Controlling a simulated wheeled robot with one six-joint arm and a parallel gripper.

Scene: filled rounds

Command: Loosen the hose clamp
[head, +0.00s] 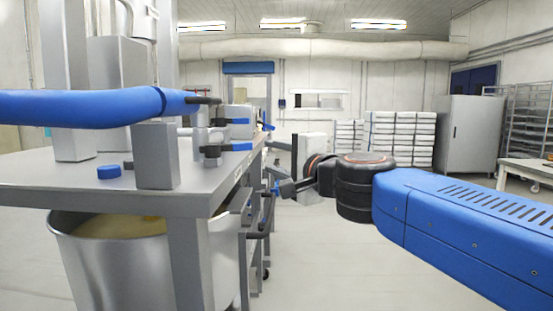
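A thick blue hose (80,107) runs in from the left edge above the steel bench and narrows toward its right end. A small dark piece (204,100) sits at that end, above a grey metal fitting (201,137). I cannot tell whether this dark piece is the hose clamp, nor see any screw. Two blue-ended parts (238,147) stick out to the right of the fitting. My gripper (281,188) is at the end of my arm, right of the bench edge and apart from the hose and fitting.
The steel bench (70,186) carries a blue cap (109,172) and a grey upright block (157,155). A large steel pot (120,255) stands below. The floor (340,265) right of the bench is clear. White stacked crates (400,140) and a grey cabinet (470,138) stand far back.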

